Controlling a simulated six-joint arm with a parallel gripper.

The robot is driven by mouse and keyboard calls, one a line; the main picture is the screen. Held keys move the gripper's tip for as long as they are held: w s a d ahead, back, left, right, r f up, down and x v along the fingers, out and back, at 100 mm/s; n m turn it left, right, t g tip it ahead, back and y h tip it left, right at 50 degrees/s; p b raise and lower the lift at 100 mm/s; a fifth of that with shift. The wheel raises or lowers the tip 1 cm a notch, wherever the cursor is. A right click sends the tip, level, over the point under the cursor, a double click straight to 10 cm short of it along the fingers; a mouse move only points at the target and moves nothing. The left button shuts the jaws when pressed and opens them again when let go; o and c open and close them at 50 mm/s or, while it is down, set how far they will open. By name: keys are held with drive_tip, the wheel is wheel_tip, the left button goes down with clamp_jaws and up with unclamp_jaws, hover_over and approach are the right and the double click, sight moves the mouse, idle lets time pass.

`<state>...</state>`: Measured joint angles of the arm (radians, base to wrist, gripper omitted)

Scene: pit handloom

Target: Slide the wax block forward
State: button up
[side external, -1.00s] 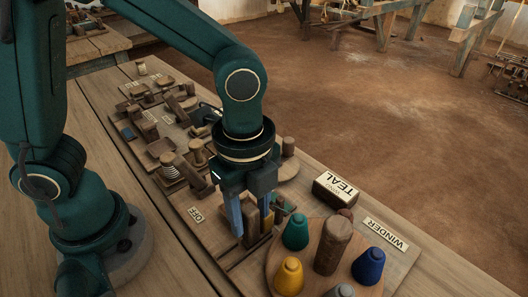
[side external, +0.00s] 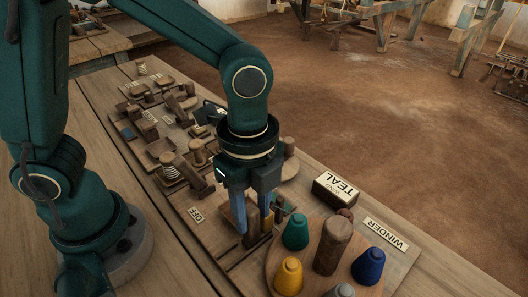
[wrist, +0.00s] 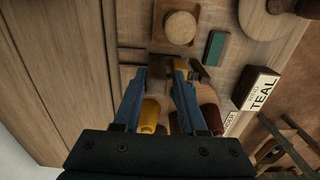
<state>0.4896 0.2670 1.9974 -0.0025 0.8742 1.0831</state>
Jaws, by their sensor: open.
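My gripper (side external: 256,225) is open and points down over the near part of the workboard, just left of the turntable with the cones. Its two blue fingers also show in the wrist view (wrist: 162,72). A brown upright block (side external: 252,222) stands between or just behind the fingers, partly hidden by them. A yellowish piece (side external: 268,222) shows beside the right finger. I cannot tell for sure which of these is the wax block, nor whether either finger touches it.
The turntable carries a brown post (side external: 332,246) and teal (side external: 295,232), blue (side external: 368,267) and yellow (side external: 288,276) cones close to my gripper. A TEAL box (side external: 335,190) and a WINDER label (side external: 386,233) lie to the right. An OFF label (side external: 196,214) lies left. Several wooden parts crowd behind.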

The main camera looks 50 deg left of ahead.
drive_tip(key=shift+s+a+f, duration=0.1)
drive_tip(key=shift+s+f, duration=0.05)
drive_tip(key=shift+f, duration=0.15)
drive_tip(key=shift+c, duration=0.6)
drive_tip(key=shift+o, duration=1.4)
drive_tip(key=shift+r, duration=3.35)
drive_tip(key=shift+r, duration=0.1)
drive_tip(key=s+a+r+n+t, duration=0.1)
drive_tip(key=s+a+n+t, duration=0.1)
drive_tip(key=a+n, duration=0.3)
drive_tip(key=s+a+r+n+t, duration=0.1)
drive_tip(key=a+n+t, duration=0.2)
drive_tip(key=n, duration=1)
drive_tip(key=a, duration=0.3)
drive_tip(key=shift+s+r+t, duration=0.3)
drive_tip(key=shift+s, duration=0.1)
